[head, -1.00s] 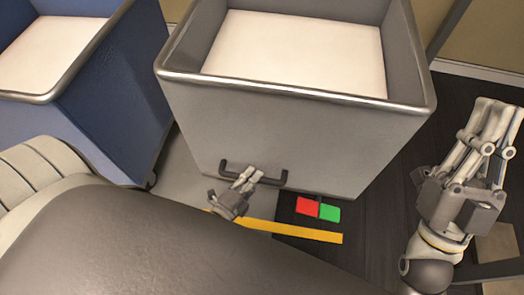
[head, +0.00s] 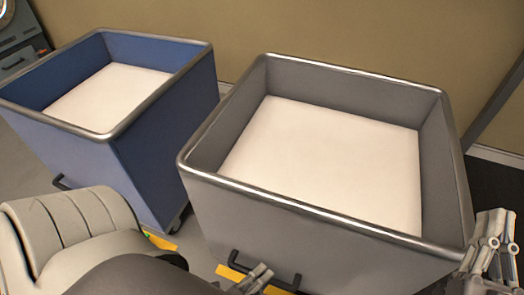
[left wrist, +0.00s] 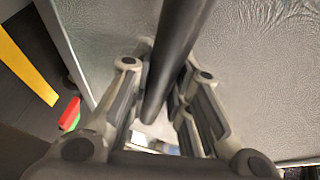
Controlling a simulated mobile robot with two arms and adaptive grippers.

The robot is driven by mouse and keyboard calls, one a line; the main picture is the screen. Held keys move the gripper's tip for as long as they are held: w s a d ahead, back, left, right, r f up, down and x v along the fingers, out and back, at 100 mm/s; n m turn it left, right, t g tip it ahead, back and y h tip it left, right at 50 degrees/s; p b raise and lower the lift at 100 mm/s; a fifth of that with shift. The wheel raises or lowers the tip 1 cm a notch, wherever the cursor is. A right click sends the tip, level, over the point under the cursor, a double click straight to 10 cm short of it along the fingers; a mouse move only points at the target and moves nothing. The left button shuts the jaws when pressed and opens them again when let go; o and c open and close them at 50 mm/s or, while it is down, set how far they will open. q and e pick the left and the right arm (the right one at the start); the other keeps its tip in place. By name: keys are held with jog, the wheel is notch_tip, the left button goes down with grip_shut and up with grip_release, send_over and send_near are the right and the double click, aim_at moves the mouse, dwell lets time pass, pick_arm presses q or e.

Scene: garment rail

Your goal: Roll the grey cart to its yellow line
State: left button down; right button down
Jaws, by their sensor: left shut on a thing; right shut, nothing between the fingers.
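The grey cart (head: 330,232) is an open-topped bin with a white bottom, in the middle of the head view. Its dark handle (head: 236,259) is low on the near side. My left gripper (head: 262,272) is at this handle, partly cut off by the frame's lower edge. In the left wrist view the handle bar (left wrist: 178,55) runs between the fingers, which are shut on it. A yellow line (head: 230,273) shows on the floor by the handle, partly hidden; a yellow strip (left wrist: 25,65) also shows in the left wrist view. My right gripper (head: 490,240) is shut and empty beside the cart's right side.
A blue cart (head: 160,165) stands close to the left of the grey one, with another yellow strip (head: 160,242) near its base. The tan wall (head: 350,35) is behind both carts. A red and green marker (left wrist: 68,113) lies on the floor in the left wrist view.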

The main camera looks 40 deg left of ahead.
pick_arm(q)
jog(key=c, duration=1.3)
grip_release()
jog(key=v, duration=1.2)
jog(key=shift+f, duration=0.1)
